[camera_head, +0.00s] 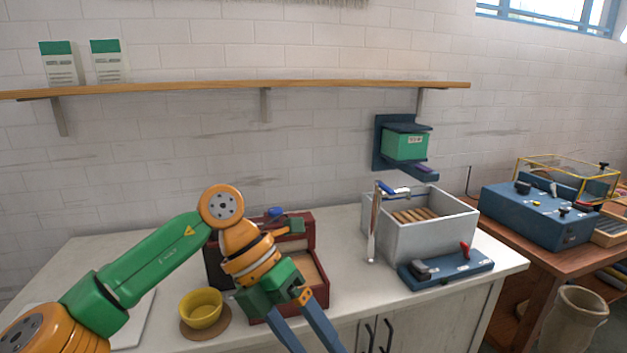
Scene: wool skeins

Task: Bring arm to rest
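My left arm, green and orange, reaches in from the left over the white counter (340,262). My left gripper (312,335) points down and toward the bottom edge, in front of a dark red box (318,283). Its two blue fingers stand apart with a gap between them, and nothing shows in that gap. The fingertips are cut off by the bottom edge. The arm and gripper hide part of the red box. My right gripper is not in view.
A yellow bowl (201,309) sits on a brown round mat (188,331) left of the gripper. A grey bin (440,240) and a blue device (450,268) stand at right. A shelf (200,90) and wall-mounted green box (404,146) are behind. The counter between red box and bin is mostly clear.

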